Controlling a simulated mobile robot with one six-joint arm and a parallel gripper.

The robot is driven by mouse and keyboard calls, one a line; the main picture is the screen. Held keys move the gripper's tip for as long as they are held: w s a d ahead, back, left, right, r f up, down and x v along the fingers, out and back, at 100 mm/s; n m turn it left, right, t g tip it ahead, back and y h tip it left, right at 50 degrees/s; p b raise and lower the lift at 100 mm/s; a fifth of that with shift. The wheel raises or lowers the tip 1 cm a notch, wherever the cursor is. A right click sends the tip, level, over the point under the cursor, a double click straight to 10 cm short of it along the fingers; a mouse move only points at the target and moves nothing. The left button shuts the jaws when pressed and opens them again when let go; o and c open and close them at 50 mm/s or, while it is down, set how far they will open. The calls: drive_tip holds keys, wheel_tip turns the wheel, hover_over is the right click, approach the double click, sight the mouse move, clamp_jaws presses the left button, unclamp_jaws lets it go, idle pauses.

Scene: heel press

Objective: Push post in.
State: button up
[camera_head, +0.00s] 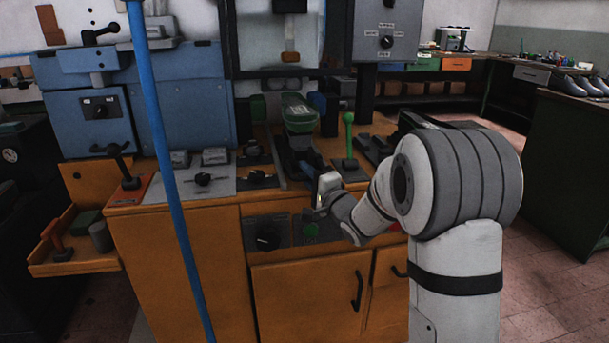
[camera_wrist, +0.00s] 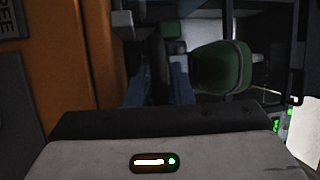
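The heel press stands on an orange cabinet. A dark post (camera_head: 299,150) rises there with a green shoe-shaped pad (camera_head: 298,112) on top. The pad also shows in the wrist view, right of centre (camera_wrist: 222,68). My gripper (camera_head: 318,205) is low in front of the press, just below and in front of the post's base. In the wrist view, a dark upright bar (camera_wrist: 158,70) stands between two blue parts beyond my gripper's body. I cannot tell whether it is the post, or whether anything touches it.
A green-knobbed lever (camera_head: 349,135) stands right of the post. Black knobs and a red-based lever (camera_head: 129,178) sit to the left. A blue pole (camera_head: 163,150) crosses the view. A control box (camera_head: 387,32) is above. Cabinet doors (camera_head: 308,300) lie below; open floor is at right.

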drive_tip(key=shift+o, duration=1.3)
drive_tip(key=shift+s+a, duration=0.1)
drive_tip(key=shift+a, duration=0.05)
drive_tip(key=v, duration=0.7)
drive_tip(key=shift+s+d+p, duration=0.25)
drive_tip(key=shift+s+p, duration=0.1)
drive_tip(key=shift+p, duration=0.05)
drive_tip(key=shift+c, duration=0.5)
